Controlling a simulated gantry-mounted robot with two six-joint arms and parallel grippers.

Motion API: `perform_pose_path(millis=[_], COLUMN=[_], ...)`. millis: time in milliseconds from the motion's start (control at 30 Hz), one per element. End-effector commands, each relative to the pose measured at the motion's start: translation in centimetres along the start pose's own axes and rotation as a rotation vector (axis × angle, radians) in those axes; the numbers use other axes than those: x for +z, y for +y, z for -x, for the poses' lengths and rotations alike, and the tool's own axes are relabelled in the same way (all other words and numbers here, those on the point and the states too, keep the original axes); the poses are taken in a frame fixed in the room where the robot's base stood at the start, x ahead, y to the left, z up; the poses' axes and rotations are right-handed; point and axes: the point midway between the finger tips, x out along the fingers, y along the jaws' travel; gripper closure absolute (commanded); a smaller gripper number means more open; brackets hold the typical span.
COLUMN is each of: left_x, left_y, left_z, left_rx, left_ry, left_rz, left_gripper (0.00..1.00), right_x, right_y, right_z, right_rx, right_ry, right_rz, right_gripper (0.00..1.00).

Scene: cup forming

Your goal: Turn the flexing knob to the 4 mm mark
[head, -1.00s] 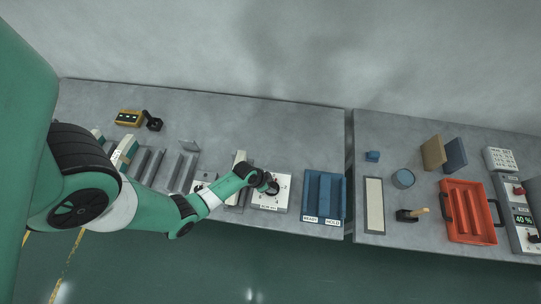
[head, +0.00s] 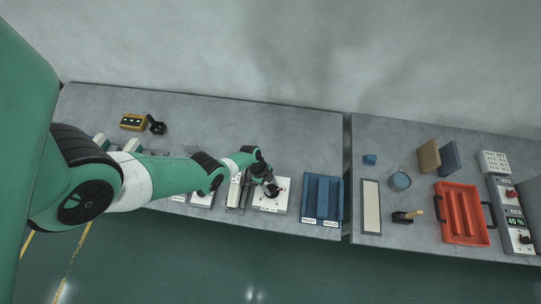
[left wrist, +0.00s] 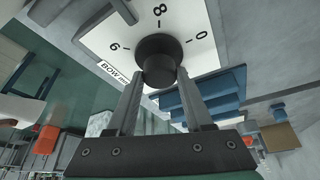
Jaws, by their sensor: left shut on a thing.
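The flexing knob (left wrist: 157,55) is a round black knob on a white dial plate (left wrist: 90,42) in the left wrist view. Printed marks there include a 0, an 8 and what looks like a 6, with a label that seems to read "BOW mm". My left gripper (left wrist: 160,82) is shut on the knob, one finger on each side. In the head view, my left gripper (head: 270,188) is over the white plate (head: 284,204) and hides most of the knob. I cannot make out a pointer or the 4 mark. My right gripper is not in view.
A blue tray (head: 335,190) marked "READY" and "HOLD" stands right of the plate. A grey block device (head: 236,194) is close on its left. A yellow box (head: 132,121) is at the back left. The right table holds an orange tray (head: 449,237).

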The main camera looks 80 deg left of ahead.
Motion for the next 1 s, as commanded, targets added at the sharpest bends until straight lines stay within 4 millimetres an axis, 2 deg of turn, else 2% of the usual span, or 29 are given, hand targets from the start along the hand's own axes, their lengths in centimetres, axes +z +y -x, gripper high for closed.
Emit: perform_pose_path(millis=[500, 1000], left_x=[0.1, -0.1], left_y=[-0.3, -0.2], left_z=[-0.3, -0.1], left_rx=[0.163, 0.211], left_ry=[-0.003, -0.007], left_rz=[-0.402, -0.538], left_gripper=[1.0, 1.0], right_x=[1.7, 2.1], right_y=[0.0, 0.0], right_z=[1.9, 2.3], right_rx=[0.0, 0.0], right_ry=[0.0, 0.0], right_rz=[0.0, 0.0], right_gripper=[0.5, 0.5])
